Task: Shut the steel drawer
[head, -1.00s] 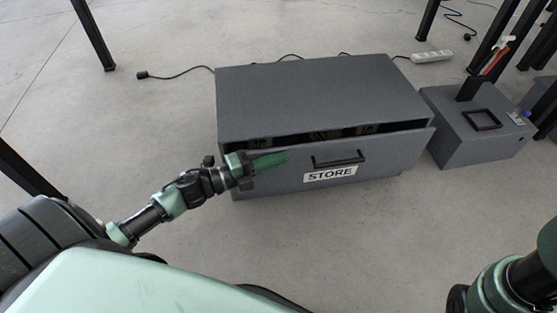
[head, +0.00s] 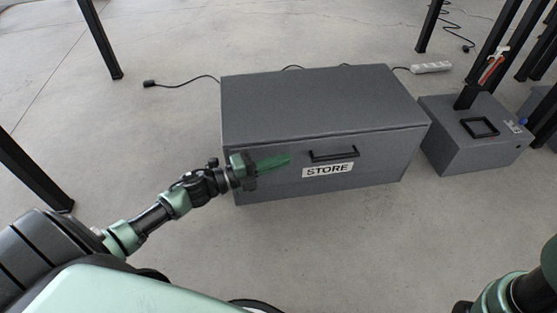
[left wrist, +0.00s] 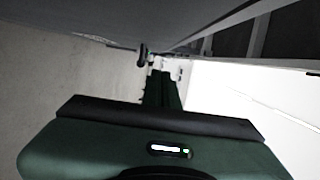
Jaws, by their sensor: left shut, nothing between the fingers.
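The steel drawer (head: 380,155) is the grey front of a grey metal chest (head: 320,97) on the floor. It has a black bar handle (head: 334,154) and a white "STORE" label (head: 327,170). In the head view its front sits flush under the chest's top, with only a thin dark seam showing. My left gripper (head: 288,159) is shut and empty, its green fingers at the drawer front left of the handle. I cannot tell whether the fingertips touch. The left wrist view shows the shut fingers (left wrist: 163,88) close to a grey surface. My right gripper is out of view.
A smaller grey box (head: 470,140) with a black square frame on top stands right of the chest. A white power strip (head: 431,67) and black cables lie behind. Black table legs (head: 97,38) stand around. The floor in front of the chest is clear.

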